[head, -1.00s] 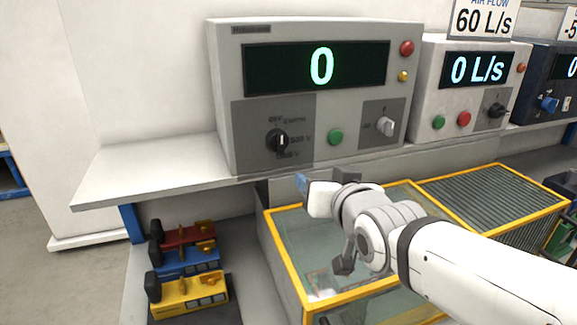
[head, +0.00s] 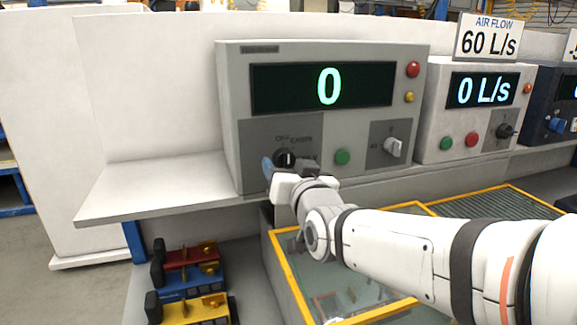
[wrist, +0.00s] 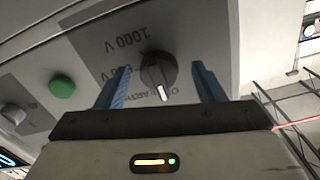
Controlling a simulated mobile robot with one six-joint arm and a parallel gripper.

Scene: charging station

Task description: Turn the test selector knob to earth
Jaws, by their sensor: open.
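The test selector knob (head: 284,157) is a dark round knob with a white pointer, on the dark lower-left panel of the grey tester (head: 232,110). It also shows large in the wrist view (wrist: 157,72). There its white pointer faces down, toward the OFF label; the EARTH label lies just beside it, partly hidden behind my gripper. My gripper (head: 288,169) is at the knob in the head view, covering its lower side. In the wrist view my gripper (wrist: 163,86) is open, one blue finger on each side of the knob, with gaps visible.
A green button (head: 342,157) and a second, light knob (head: 393,147) sit to the right on the tester. The white shelf (head: 150,192) runs below it. Yellow-framed glass (head: 290,275) lies under my arm. Coloured blocks (head: 190,280) stand lower left.

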